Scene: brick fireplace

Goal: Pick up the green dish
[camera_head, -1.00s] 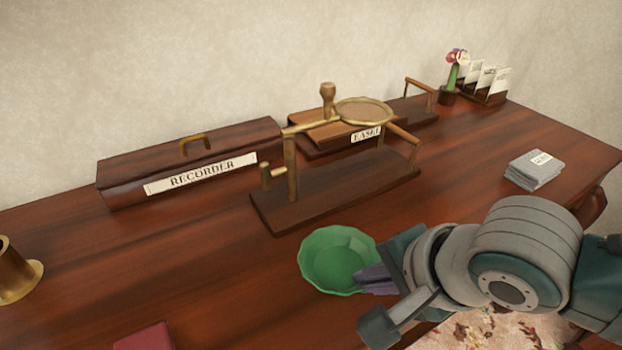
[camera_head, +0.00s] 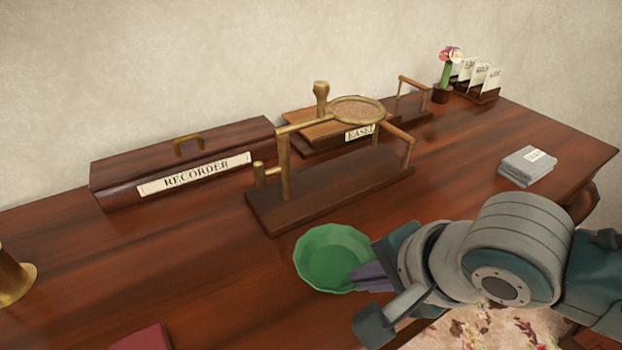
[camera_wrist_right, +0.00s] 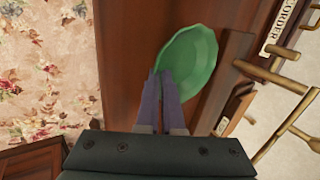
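The green dish (camera_head: 328,256) is a shallow bowl with a faceted rim, at the front middle of the desk, and looks slightly tilted. My right gripper (camera_head: 366,276) comes in from the right, its purple fingers at the dish's right edge. In the right wrist view, the dish (camera_wrist_right: 196,58) lies just past the fingertips (camera_wrist_right: 160,76), which are close together with the rim between them. Whether the dish is clear of the desk is hard to tell. My left gripper is not in view.
On the wooden desk (camera_head: 440,190), a brass magnifier stand (camera_head: 330,195) is close behind the dish. A recorder case (camera_head: 185,165) stands at the back left. A red item (camera_head: 145,338), a brass object (camera_head: 12,280) and grey papers (camera_head: 527,167) lie around. The desk left of the dish is clear.

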